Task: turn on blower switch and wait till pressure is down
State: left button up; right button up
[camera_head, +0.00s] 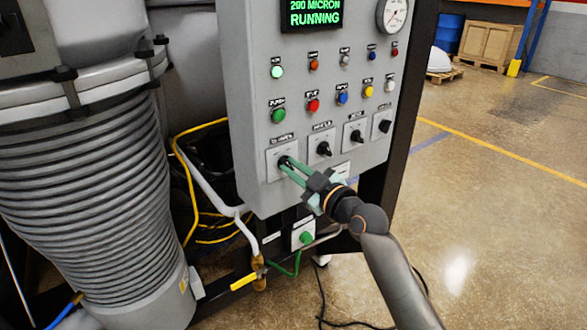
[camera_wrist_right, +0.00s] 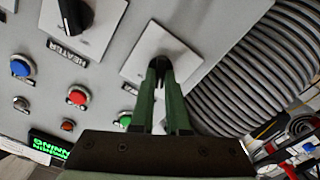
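The grey control panel (camera_head: 258,75) carries a row of rotary switches on white plates. My right gripper (camera_head: 284,162) is at the leftmost switch, with its green fingers closed around the black knob. In the right wrist view the fingertips (camera_wrist_right: 160,68) pinch the dark knob in front of its white plate (camera_wrist_right: 140,55). The knob is mostly hidden, so its exact angle and small label are hard to read. The green display (camera_head: 315,14) reads "MICRON RUNNING", with a number like 200 cut by the top edge. My left gripper is out of view.
A round gauge (camera_head: 394,14) sits right of the display. Lit buttons (camera_head: 278,114) fill the panel above the switches. Another black switch (camera_wrist_right: 70,15) labelled HEATER is beside the gripped one. A ribbed grey hose (camera_head: 85,185) stands at left.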

grip_shut()
jog(key=shift+m, duration=0.4)
jog(key=shift+m+p, duration=0.4)
jog(key=shift+m, duration=0.2)
jog(key=m+p, duration=0.1)
jog(key=m, duration=0.2)
jog(key=shift+d+m, duration=0.1)
jog(key=shift+m, duration=0.2)
jog(key=m+p, duration=0.1)
jog(key=m, duration=0.5)
jog(key=shift+w+p, duration=0.1)
jog(key=shift+p, duration=0.3)
jog(key=shift+m, duration=0.3)
jog(key=o, duration=0.6)
grip_release()
